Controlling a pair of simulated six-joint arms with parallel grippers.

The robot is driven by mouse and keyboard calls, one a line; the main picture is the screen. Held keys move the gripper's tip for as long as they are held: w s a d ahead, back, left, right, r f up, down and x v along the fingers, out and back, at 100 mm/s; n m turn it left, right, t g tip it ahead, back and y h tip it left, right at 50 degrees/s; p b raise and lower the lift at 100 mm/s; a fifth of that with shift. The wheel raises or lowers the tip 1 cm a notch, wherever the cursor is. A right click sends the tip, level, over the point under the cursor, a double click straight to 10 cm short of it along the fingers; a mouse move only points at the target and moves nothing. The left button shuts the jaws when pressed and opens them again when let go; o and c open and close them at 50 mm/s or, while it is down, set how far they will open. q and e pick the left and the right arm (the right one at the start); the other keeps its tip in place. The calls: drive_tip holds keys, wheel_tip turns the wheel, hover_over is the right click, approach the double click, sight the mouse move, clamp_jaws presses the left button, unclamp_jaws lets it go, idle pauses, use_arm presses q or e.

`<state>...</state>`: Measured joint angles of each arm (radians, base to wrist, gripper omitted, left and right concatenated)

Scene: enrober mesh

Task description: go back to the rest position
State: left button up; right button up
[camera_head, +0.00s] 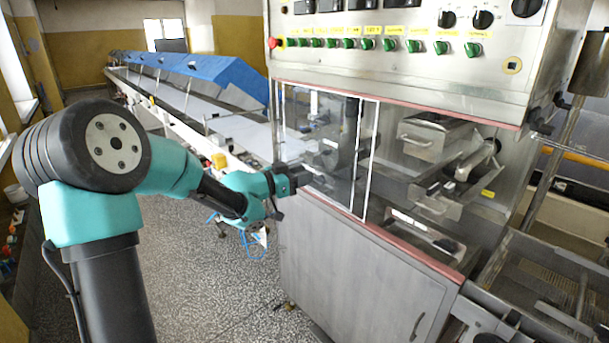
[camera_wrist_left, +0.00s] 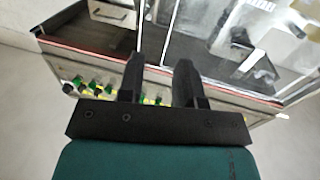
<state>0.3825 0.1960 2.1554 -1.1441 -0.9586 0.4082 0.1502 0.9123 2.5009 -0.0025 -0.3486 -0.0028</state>
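My left gripper (camera_head: 304,172) is dark and sits in front of the clear sliding panel (camera_head: 330,135) of the steel enrober machine (camera_head: 385,262). I cannot tell from the head view whether it touches the panel. In the left wrist view the two black fingers (camera_wrist_left: 159,62) are apart with nothing between them. The machine's glass panels and a row of green knobs (camera_wrist_left: 92,86) show beyond the fingers there. My right gripper is in neither view.
Above the window is a control panel with green knobs (camera_head: 368,44) and a red button (camera_head: 273,43). A conveyor (camera_head: 190,100) with blue covers runs back to the left. A steel mesh tray (camera_head: 550,285) lies at the right. Speckled floor (camera_head: 200,285) is open left of the cabinet.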

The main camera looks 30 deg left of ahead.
use_arm(q)
drive_tip(key=s+d+f+n+g+y, duration=0.1)
drive_tip(key=d+f+n+g, duration=0.15)
drive_tip(key=f, duration=0.85)
drive_tip(key=s+d+f+n+g+y, duration=0.1)
drive_tip(key=d+f+n+g+y, duration=0.15)
drive_tip(key=f, duration=0.85)
drive_tip(key=s+d+f+n+g+y, duration=0.15)
drive_tip(key=d+f, duration=0.25)
drive_tip(key=f, duration=0.7)
drive_tip(key=s+d+f+g, duration=0.4)
drive_tip(key=s+f, duration=0.4)
drive_tip(key=s, duration=0.2)
drive_tip(key=s+d+f+g, duration=0.4)
drive_tip(key=s+f, duration=0.4)
drive_tip(key=s, duration=0.3)
drive_tip(key=shift+d+f+n, duration=0.2)
drive_tip(key=shift+d+n, duration=0.25)
drive_tip(key=shift+d, duration=0.1)
drive_tip(key=shift+o, duration=0.3)
drive_tip(key=shift+g, duration=0.25)
